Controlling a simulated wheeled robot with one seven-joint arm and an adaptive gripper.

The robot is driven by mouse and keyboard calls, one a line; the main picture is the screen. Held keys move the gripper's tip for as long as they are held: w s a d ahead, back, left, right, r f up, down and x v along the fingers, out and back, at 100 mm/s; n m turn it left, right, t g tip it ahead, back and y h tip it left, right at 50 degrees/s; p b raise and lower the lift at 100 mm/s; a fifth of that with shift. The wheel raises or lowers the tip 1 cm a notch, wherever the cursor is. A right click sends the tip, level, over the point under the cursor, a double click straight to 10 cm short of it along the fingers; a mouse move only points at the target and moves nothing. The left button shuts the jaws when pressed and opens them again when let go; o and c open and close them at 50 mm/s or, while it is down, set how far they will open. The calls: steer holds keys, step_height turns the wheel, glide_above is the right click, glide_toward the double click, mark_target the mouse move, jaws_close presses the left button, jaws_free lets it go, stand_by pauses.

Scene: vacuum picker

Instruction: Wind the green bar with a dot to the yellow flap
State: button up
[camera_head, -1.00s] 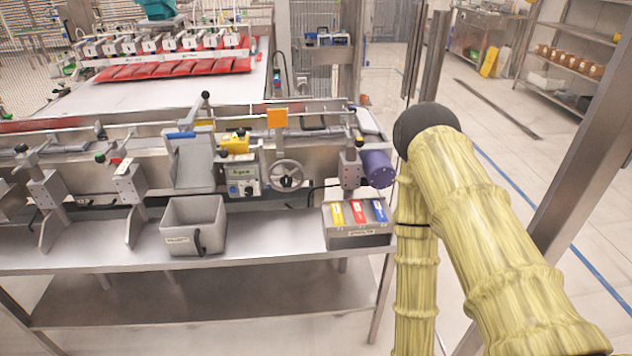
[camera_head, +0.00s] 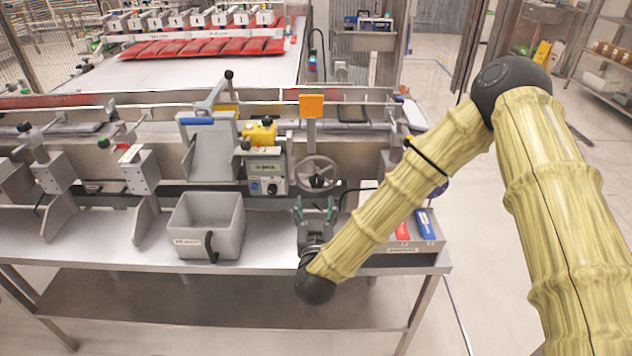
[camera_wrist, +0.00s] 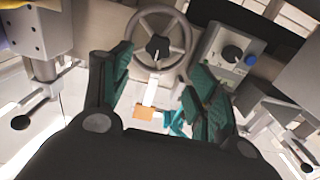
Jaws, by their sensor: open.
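The yellow-orange flap (camera_head: 312,105) stands upright on the machine above the spoked handwheel (camera_head: 317,181). In the wrist view the handwheel (camera_wrist: 158,47) lies beyond my fingers, with the flap (camera_wrist: 144,114) appearing below it. I cannot make out a green bar with a dot in either view. My gripper (camera_head: 315,205) is open and empty, in front of and below the handwheel in the head view. Its two teal-padded fingers stand apart in the wrist view (camera_wrist: 162,63), and the handwheel shows between them. They do not appear to touch it.
A control box (camera_head: 265,176) with a dial sits left of the handwheel, a yellow block (camera_head: 260,133) above it. A grey bin (camera_head: 207,225) stands on the steel bench (camera_head: 110,250). A tray (camera_head: 428,243) with red and blue items is at right, partly behind my arm.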

mark_target(317, 182)
steer(key=w+p, duration=0.1)
steer(key=w, duration=0.9)
steer(key=shift+w+d, duration=0.1)
steer(key=shift+d, duration=0.1)
steer(key=shift+c, duration=0.3)
steer(key=c, duration=0.9)
